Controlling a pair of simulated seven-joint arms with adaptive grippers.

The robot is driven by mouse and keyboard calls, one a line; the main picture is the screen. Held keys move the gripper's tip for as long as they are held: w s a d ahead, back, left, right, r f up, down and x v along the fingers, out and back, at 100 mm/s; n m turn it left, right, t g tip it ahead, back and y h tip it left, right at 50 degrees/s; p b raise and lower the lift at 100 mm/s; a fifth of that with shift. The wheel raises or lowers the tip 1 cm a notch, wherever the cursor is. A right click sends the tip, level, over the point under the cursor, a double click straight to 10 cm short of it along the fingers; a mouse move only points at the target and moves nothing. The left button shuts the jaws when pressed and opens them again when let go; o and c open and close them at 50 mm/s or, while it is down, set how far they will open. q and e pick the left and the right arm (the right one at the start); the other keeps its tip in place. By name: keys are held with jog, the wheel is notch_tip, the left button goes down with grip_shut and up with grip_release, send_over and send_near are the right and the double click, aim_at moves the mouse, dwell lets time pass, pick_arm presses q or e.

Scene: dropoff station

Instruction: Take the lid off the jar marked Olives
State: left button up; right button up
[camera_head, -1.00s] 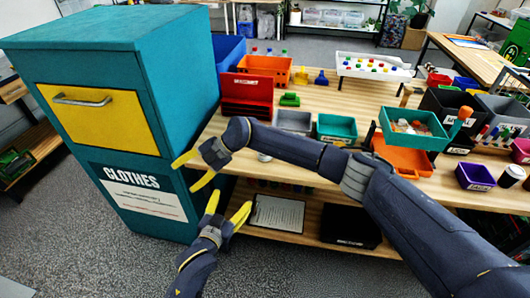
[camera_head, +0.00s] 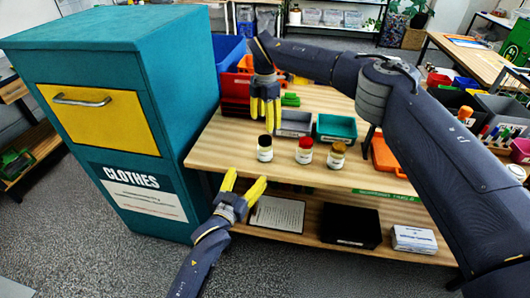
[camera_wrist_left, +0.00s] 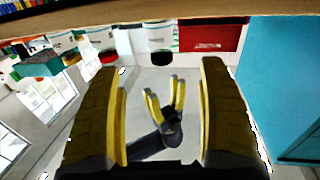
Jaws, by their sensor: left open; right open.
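Three small jars with white labels stand in a row near the table's front edge: a black-lidded jar (camera_head: 265,149), a red-lidded jar (camera_head: 304,151) and a yellow-brown-lidded jar (camera_head: 336,156). All have lids on. The labels are too small to read, so I cannot tell which is Olives. My right gripper (camera_head: 265,117) is open and empty, pointing down just behind and above the black-lidded jar. My left gripper (camera_head: 243,178) is open and empty, in front of the table edge below that jar. The left wrist view, upside down, shows the black lid (camera_wrist_left: 161,58) and my right gripper (camera_wrist_left: 165,98).
The wooden table (camera_head: 225,150) is bare left of the jars. Behind them stand a grey bin (camera_head: 295,122), a teal bin (camera_head: 337,128) and red boxes (camera_head: 233,95). An orange bin (camera_head: 388,158) is at right. The teal clothes bin (camera_head: 140,150) stands close at left.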

aim_at(262, 153)
pick_arm(q)
jog(key=x, duration=1.5)
jog(key=shift+w, duration=0.15)
jog(key=shift+c, duration=0.6)
jog(key=c, duration=1.5)
grip_shut()
pick_arm(e)
jog(key=shift+a+f, duration=0.1)
jog(key=m, duration=0.6)
jog(key=shift+m, duration=0.4)
jog(key=m, duration=0.6)
jog(key=shift+f+m, duration=0.35)
jog(key=shift+m, duration=0.05)
jog(key=shift+f, duration=3.55)
